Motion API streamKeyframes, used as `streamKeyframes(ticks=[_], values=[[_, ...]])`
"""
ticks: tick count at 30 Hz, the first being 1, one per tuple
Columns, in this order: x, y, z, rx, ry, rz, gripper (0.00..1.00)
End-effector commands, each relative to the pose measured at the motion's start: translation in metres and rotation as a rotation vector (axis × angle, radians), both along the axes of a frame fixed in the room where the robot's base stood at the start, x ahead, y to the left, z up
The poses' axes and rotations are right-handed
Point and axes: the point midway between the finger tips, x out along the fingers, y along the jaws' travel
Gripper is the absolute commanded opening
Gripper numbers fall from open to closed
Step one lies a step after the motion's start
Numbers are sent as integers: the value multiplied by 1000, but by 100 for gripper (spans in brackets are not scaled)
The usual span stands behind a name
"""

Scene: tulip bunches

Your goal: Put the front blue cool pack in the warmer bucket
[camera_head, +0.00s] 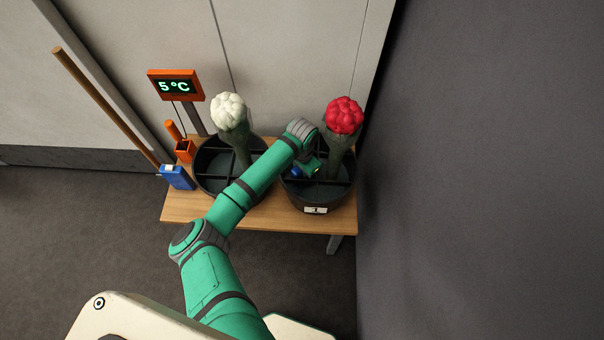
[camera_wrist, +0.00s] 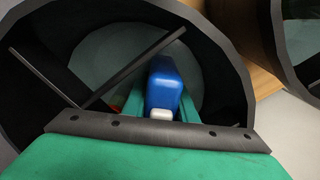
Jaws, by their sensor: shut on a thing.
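A blue cool pack (camera_wrist: 163,82) with a white cap is between my gripper's green fingers (camera_wrist: 165,105) in the wrist view. In the head view my gripper (camera_head: 304,171) reaches into the right black bucket (camera_head: 320,206), and a bit of the blue pack (camera_head: 296,172) shows there. The pack is over or within a compartment; I cannot tell whether it touches the bottom. The left black bucket (camera_head: 213,188) is partly behind my arm. Another blue cool pack (camera_head: 178,177) with a white cap stands on the table's left end. Which bucket is warmer does not show.
Both buckets have dark dividers. White tulips (camera_head: 229,111) stand in the left one, red tulips (camera_head: 344,116) in the right one. An orange display (camera_head: 176,86) reads 5 °C, with an orange holder (camera_head: 185,151) below. A grey wall (camera_head: 480,170) is close on the right.

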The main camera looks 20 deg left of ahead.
Motion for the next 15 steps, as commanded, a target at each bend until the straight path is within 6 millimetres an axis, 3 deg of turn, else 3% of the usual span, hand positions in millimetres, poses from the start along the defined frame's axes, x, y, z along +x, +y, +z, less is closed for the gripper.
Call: streamKeyframes(ticks=[8, 9, 11, 15], values=[[0, 0, -5, 1, 0, 0, 0], [0, 0, -5, 0, 0, 0, 30], [0, 0, -5, 0, 0, 0, 44], [0, 0, -5, 0, 0, 0, 44]])
